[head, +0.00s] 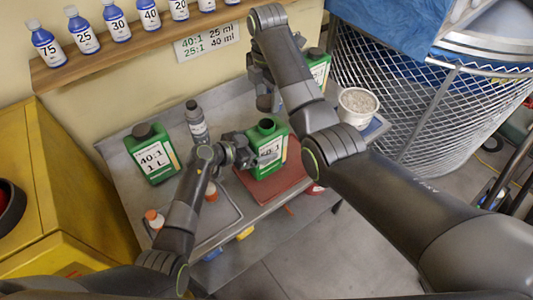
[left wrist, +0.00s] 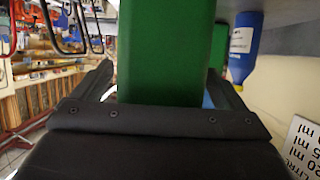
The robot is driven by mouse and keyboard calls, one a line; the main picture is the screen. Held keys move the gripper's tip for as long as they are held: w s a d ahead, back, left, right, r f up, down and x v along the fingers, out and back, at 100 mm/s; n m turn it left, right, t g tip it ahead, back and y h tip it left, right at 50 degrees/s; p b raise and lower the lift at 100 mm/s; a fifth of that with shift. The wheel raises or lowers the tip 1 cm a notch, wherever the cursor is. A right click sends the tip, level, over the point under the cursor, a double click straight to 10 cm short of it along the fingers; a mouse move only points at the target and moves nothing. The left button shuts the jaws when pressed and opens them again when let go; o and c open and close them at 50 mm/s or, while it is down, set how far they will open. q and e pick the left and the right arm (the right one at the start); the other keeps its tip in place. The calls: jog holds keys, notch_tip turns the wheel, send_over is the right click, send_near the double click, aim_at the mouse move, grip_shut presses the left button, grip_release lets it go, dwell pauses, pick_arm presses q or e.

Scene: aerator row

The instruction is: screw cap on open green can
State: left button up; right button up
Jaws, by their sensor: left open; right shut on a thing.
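The open green can (head: 268,150) stands on a red mat (head: 278,190), with its bare dark neck facing up and its label partly hidden by my left gripper. My left gripper (head: 246,152) is open at the can's left side. In the left wrist view the green can (left wrist: 165,50) lies between the two spread fingers. My right gripper (head: 268,102) is above and just behind the can's neck, pointing down. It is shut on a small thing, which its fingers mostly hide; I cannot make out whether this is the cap.
A capped green can (head: 153,154) and a grey bottle (head: 196,121) stand to the left on the metal bench. Another green can (head: 318,66) and a white tub (head: 357,106) are at right. Small orange-capped bottles (head: 154,219) sit in a front tray. A shelf of blue bottles (head: 86,38) is above.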

pick_arm(q)
jog(key=shift+c, duration=0.3)
jog(key=c, duration=1.4)
pick_arm(e)
send_over(270, 135)
jog(key=w, duration=0.3)
jog(key=shift+s+a+f, duration=0.1)
jog(key=shift+a+f, duration=0.1)
jog(key=shift+f, duration=1.05)
jog(key=shift+s+a+f, duration=0.1)
jog(key=shift+a+f, duration=0.1)
jog(key=shift+f, duration=1.05)
jog(key=shift+f, duration=0.85)
jog(key=shift+f, duration=0.55)
